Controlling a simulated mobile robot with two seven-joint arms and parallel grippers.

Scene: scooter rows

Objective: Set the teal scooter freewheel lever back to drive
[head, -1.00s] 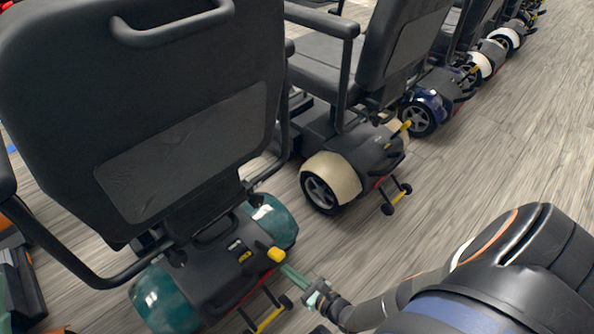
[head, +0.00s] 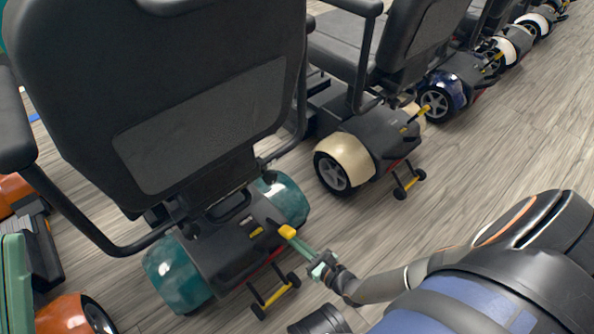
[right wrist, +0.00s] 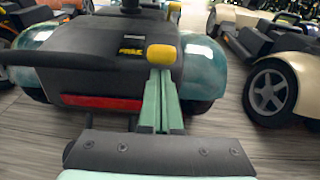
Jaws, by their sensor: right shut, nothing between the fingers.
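The teal scooter (head: 175,275) stands at the front left, seen from behind. Its freewheel lever has a yellow knob (head: 287,232) at the right of the dark rear housing; the knob also shows in the right wrist view (right wrist: 161,55). Its stalk is mostly hidden. My right gripper (head: 297,242) is shut and empty, with its pale green fingers pointing at the knob from behind. In the right wrist view the fingertips (right wrist: 160,74) lie just below the knob, at or very near it; contact is unclear. My left gripper is not identifiable.
A yellow label (right wrist: 131,52) sits left of the knob. A bar with a yellow middle (head: 272,293) and small wheels sticks out behind. A cream scooter (head: 345,162) and a blue one (head: 445,92) stand beyond. An orange scooter (head: 65,315) is at left.

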